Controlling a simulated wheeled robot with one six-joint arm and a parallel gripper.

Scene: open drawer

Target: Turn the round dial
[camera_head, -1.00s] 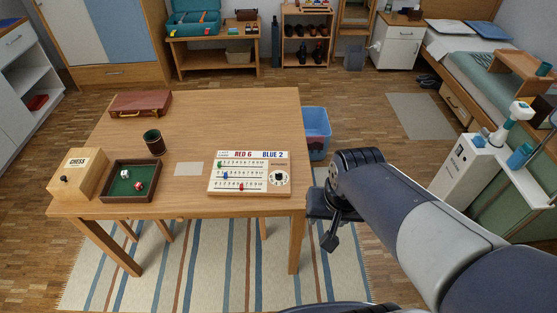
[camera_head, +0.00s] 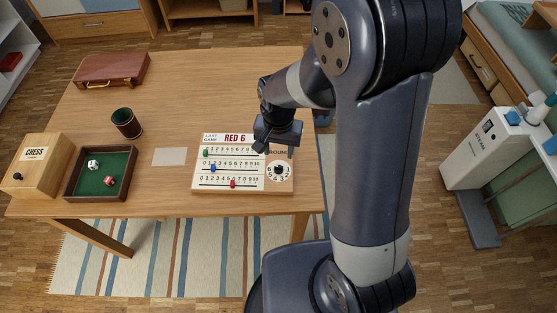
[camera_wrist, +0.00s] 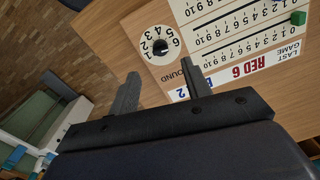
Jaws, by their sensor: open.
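The round dial (camera_head: 278,170) is a white disc with numbers and a black knob at the right end of the scoreboard (camera_head: 215,187). In the wrist view the dial (camera_wrist: 161,45) lies beyond and between my fingertips, with its dark knob at the centre. My gripper (camera_head: 268,146) is above the board's back right part. Its two fingers (camera_wrist: 163,82) are spread apart with nothing between them. The gripper covers part of the board's top line, including the blue score. The dial is apart from the fingers.
A dice tray (camera_head: 128,187) with dice, a dark cup (camera_head: 126,123), a chess box (camera_head: 38,165) and a red-brown case (camera_head: 112,69) stand on the table's left. A blank card (camera_head: 169,156) lies beside the scoreboard. The table's back middle (camera_head: 210,85) is clear.

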